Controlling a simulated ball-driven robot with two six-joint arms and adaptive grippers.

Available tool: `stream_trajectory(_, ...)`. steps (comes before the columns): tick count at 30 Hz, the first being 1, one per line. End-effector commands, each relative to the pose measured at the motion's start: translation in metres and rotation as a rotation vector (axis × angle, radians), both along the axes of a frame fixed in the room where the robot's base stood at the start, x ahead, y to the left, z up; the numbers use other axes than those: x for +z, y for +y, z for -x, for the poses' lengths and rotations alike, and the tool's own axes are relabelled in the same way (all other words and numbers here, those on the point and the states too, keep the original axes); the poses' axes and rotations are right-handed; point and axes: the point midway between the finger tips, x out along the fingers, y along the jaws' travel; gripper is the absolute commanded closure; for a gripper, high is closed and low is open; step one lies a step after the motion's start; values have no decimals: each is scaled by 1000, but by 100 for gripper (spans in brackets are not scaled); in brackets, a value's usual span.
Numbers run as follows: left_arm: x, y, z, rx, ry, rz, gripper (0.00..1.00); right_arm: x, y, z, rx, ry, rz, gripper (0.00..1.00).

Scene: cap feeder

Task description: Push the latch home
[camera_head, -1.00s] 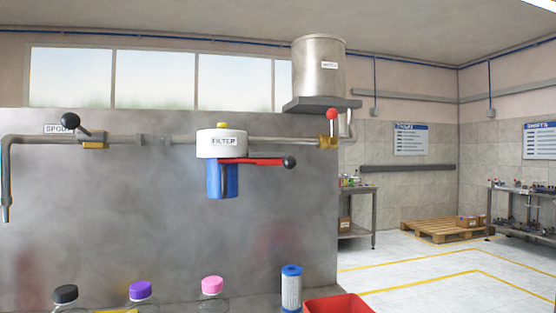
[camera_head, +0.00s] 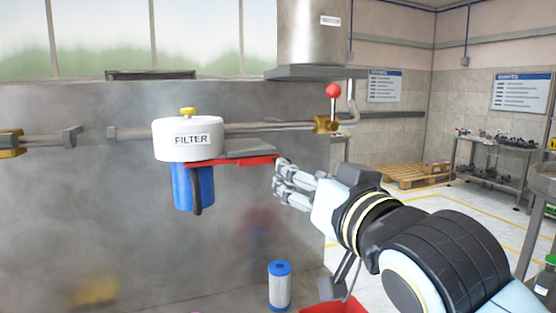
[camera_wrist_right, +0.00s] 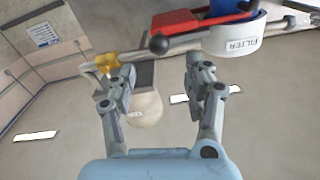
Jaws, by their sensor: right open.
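The latch is a red lever (camera_head: 240,161) that sticks out to the right from under the white filter head (camera_head: 190,143), above the blue filter bowl (camera_head: 194,187). My right gripper (camera_head: 278,174) is at the lever's free end and covers its black knob in the head view. In the right wrist view the black knob (camera_wrist_right: 158,44) and red lever (camera_wrist_right: 190,21) lie just beyond my open right fingers (camera_wrist_right: 160,76), roughly between their tips. Nothing is held between the fingers. I cannot tell whether a finger touches the knob. My left gripper is not in view.
A pipe with a brass valve and red-knobbed handle (camera_head: 333,92) runs above the lever, below a steel tank (camera_head: 312,35). A blue-and-white cartridge (camera_head: 280,286) stands below, beside a red bin (camera_head: 335,305). The wall below the lever is clear.

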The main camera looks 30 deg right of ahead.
Motion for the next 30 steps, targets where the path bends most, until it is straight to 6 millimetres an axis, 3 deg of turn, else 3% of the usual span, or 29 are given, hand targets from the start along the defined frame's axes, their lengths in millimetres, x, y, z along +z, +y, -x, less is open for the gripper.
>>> stream_trajectory(3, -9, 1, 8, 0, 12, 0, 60, -1, -5, -20, 0, -5, 5, 48)
stream_trajectory(5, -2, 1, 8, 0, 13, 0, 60, 1, -8, -33, 2, -1, 5, 48)
stream_trajectory(15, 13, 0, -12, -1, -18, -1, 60, 1, -21, -87, 0, 0, 2, 48)
stream_trajectory(26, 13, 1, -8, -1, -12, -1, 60, -1, -23, -95, 0, 1, 1, 48)
stream_trajectory(30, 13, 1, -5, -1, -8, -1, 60, -1, -23, -95, 0, 1, 1, 63)
